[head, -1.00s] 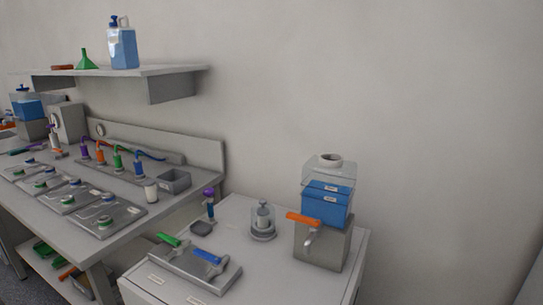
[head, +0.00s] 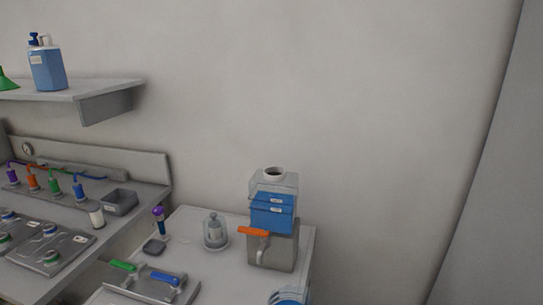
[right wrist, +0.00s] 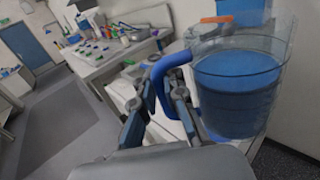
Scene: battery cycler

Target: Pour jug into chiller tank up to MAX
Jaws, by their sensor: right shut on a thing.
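The chiller tank (head: 272,212) stands on the white cabinet. It is a clear box with blue liquid, labels on its front, an open round neck on top and an orange-handled tap. Its lower part also shows at the top of the right wrist view (right wrist: 243,10). My right gripper (right wrist: 163,88) is shut on the blue handle of a clear jug (right wrist: 238,85) of blue liquid. The jug looks roughly upright in front of the tank. My left gripper is not in view.
A glass vessel (head: 215,232) stands left of the tank. A grey tray (head: 150,284) with green and blue handles lies at the cabinet's front. A bench is at left, under a shelf (head: 90,92) holding a blue bottle (head: 47,68). The wall right of the tank is bare.

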